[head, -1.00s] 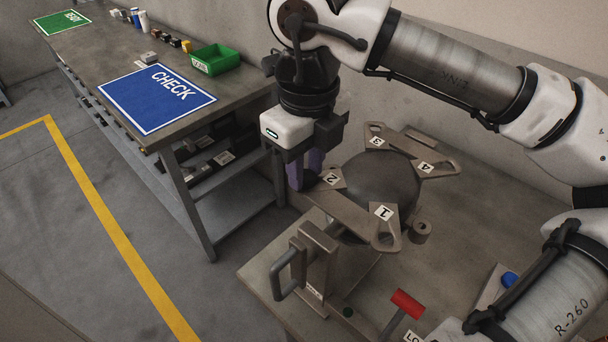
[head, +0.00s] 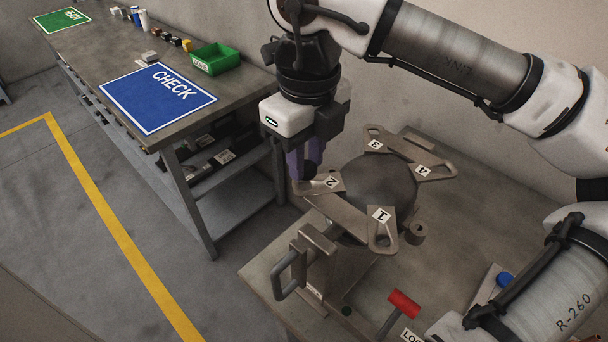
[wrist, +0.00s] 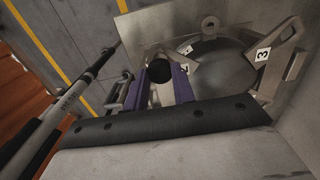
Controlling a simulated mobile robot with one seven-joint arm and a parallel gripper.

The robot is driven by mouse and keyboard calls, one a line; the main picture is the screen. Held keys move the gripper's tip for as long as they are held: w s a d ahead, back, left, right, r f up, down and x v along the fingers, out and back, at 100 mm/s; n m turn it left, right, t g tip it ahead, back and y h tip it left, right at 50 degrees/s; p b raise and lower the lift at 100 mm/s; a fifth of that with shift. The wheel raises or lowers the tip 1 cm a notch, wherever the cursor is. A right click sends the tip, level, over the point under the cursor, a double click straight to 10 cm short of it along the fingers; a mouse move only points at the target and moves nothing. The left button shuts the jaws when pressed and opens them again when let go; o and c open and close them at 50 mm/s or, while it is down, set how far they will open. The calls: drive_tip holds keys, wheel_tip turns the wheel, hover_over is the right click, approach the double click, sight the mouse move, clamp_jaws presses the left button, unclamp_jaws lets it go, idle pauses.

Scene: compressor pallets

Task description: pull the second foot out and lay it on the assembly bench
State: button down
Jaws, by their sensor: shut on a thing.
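My gripper (head: 305,168) is shut on a dark round foot (wrist: 161,69), held between its purple fingers. The foot is just above the bracket arm marked 2 (head: 330,183), whose slotted end shows below the fingers. In the wrist view the foot's lower part is hidden, so I cannot tell how far it is clear of the slot. The dark domed compressor (head: 380,180) sits with arms marked 1, 2, 3 and 4 around it. A bench (head: 168,135) with a blue CHECK mat stands to the left.
The compressor's table (head: 455,225) carries a short holed cylinder (head: 419,233), a clamp-like upright with a handle (head: 300,262) and a red-topped lever (head: 404,304). The bench holds a blue CHECK mat (head: 157,97), a green bin (head: 215,58) and small parts. A wall stands behind.

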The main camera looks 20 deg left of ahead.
sight(306, 166)
drive_tip(key=shift+r+p, duration=1)
drive_tip(key=shift+r, duration=0.65)
